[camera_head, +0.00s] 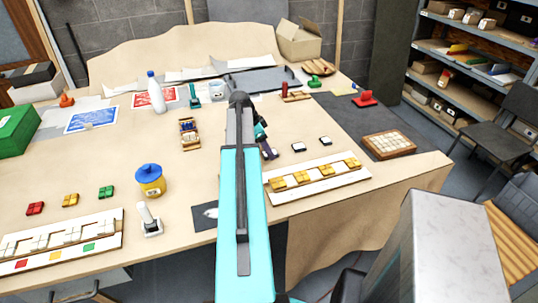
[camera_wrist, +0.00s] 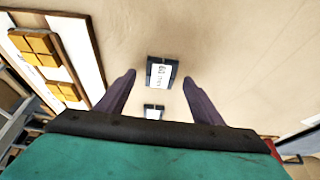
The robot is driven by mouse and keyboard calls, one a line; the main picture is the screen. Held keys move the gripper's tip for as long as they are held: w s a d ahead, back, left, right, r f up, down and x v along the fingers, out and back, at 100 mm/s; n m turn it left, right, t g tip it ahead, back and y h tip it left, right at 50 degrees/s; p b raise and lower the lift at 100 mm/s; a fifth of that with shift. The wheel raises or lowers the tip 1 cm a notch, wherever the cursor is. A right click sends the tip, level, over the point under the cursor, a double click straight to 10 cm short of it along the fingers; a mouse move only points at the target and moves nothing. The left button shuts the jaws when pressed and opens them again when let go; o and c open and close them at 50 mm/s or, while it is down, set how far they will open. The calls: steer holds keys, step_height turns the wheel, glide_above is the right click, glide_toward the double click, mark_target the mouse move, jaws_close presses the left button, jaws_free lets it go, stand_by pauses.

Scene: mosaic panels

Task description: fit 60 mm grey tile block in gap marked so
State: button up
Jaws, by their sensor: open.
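A small dark-edged block with a white label (camera_wrist: 161,73) reads about "60 mm" in the wrist view. It appears to be the left of two small blocks in the head view (camera_head: 298,147) and lies flat on the table. My gripper (camera_head: 267,150) is open, with its two purple fingers spread either side of the labelled block in the wrist view. The block is not held. A white panel with yellow tiles (camera_head: 318,180) lies near the table's front edge; part of it also shows in the wrist view (camera_wrist: 80,50). Its gap markings are too small to read.
A second small block (camera_head: 326,140) lies close by and also shows in the wrist view (camera_wrist: 154,112). A tray of pale tiles (camera_head: 389,145) is to the right.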

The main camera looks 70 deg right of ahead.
steer(key=shift+s+d+f, duration=0.15)
steer(key=shift+s+f, duration=0.05)
steer(key=shift+f, duration=0.4)
steer(key=c, duration=1.2)
step_height(320, 180, up, 10)
steer(key=b, duration=0.2)
steer(key=shift+b, duration=0.4)
stand_by(0.3)
